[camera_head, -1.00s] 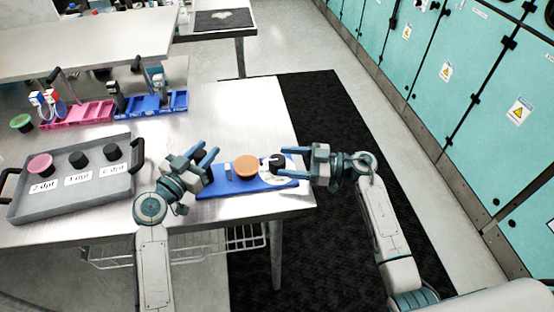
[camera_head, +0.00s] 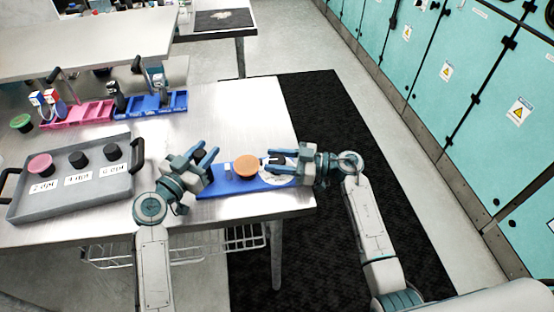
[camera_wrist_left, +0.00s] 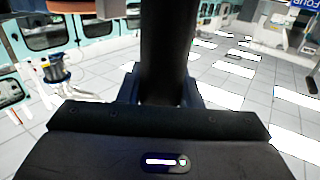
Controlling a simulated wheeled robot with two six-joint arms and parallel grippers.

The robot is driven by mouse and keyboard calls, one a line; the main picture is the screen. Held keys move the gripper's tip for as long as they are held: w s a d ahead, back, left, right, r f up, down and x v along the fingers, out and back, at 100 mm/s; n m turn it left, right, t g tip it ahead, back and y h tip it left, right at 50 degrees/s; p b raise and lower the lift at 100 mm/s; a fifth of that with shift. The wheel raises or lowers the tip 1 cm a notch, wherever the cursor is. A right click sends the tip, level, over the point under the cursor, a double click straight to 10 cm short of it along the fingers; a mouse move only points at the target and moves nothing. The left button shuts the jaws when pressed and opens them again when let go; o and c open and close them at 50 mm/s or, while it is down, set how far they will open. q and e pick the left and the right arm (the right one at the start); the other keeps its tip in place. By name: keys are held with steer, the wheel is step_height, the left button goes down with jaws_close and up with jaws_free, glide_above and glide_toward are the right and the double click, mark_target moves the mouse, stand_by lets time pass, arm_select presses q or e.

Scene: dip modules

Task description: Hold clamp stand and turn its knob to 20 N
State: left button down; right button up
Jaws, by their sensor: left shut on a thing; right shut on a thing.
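The clamp stand has a blue base (camera_head: 228,182) that lies flat near the right end of the steel table. An orange round disc (camera_head: 245,166) sits on the middle of its base. My left gripper (camera_head: 205,156) is shut on the dark post (camera_head: 200,155) at the base's left end. In the left wrist view the post (camera_wrist_left: 165,50) stands between the fingers. My right gripper (camera_head: 277,162) is shut on the black knob at the right end, beside a white dial plate (camera_head: 291,172). The fingers hide most of the knob, and the dial marks are too small to read.
A grey tray (camera_head: 75,202) with one pink and two black round pieces and labels stands on the left. Pink (camera_head: 85,115) and blue (camera_head: 172,105) racks with pipettes stand behind. The table (camera_head: 240,112) is clear behind the stand.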

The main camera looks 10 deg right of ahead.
steer(key=shift+m+t+h, duration=0.4)
steer(key=shift+m+t, duration=0.3)
steer(key=shift+t, duration=0.4)
steer(key=o, duration=1)
steer(key=v, duration=1.2)
steer(key=shift+d, duration=0.1)
